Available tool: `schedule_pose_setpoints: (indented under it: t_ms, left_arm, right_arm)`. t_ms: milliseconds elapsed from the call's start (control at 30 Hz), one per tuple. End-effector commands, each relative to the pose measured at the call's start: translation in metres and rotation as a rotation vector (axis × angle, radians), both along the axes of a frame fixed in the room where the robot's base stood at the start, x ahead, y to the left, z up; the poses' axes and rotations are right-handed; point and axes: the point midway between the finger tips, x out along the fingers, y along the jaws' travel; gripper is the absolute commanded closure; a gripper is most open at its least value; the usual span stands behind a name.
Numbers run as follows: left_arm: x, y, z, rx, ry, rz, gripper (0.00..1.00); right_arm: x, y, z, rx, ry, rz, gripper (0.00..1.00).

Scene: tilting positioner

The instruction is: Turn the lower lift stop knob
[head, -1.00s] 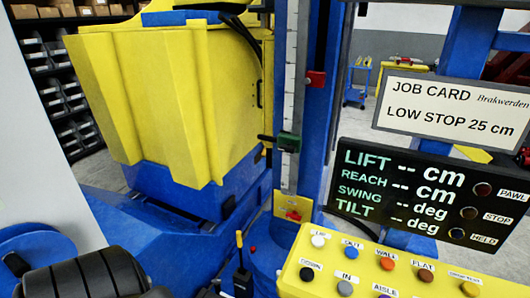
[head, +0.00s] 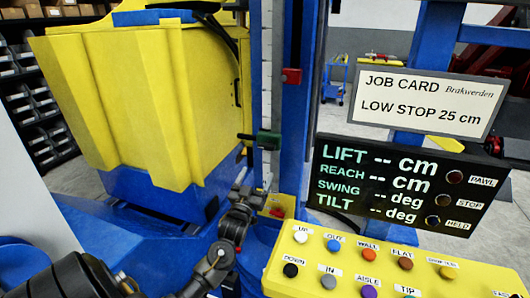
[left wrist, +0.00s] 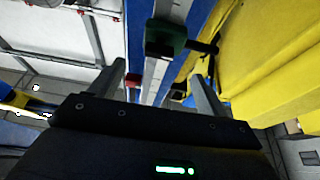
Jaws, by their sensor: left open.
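The lower lift stop is a green block (head: 268,139) on the white scale strip of the blue mast, with a dark knob (head: 245,136) sticking out on its left. In the left wrist view the green block (left wrist: 165,37) is near the top, with its dark knob (left wrist: 205,47) pointing right. My left gripper (head: 241,178) is open and empty, below the knob in the head view and apart from it. In the left wrist view its two fingers (left wrist: 157,76) stand apart with the mast between them. My right gripper is out of view.
A red block (head: 291,76) sits higher on the mast. A large yellow box-like body (head: 160,100) stands left of it. At right are the job card (head: 425,103) reading "LOW STOP 25 cm", a dark readout panel (head: 400,185) showing dashes, and a yellow button console (head: 380,262).

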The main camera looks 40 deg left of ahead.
Motion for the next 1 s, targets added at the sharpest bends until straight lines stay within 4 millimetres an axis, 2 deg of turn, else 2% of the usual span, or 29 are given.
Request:
schedule_pose_setpoints:
  t_ms: [100,267,367,700,1000]
  left_arm:
    - [-0.002,0.001,0.012,0.003,-0.028,0.000,0.24]
    - [0.003,0.003,0.015,0.002,-0.027,0.001,0.24]
    - [0.014,0.006,0.021,0.002,-0.027,0.001,0.24]
    - [0.068,0.025,0.045,0.002,-0.026,0.002,0.24]
    - [0.092,0.033,0.052,0.002,-0.023,0.000,0.24]
  right_arm:
    - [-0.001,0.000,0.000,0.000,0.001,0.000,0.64]
    - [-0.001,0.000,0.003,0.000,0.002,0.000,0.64]
    - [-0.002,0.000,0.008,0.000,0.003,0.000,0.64]
    - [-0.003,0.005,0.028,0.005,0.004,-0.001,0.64]
    - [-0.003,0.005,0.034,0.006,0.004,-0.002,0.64]
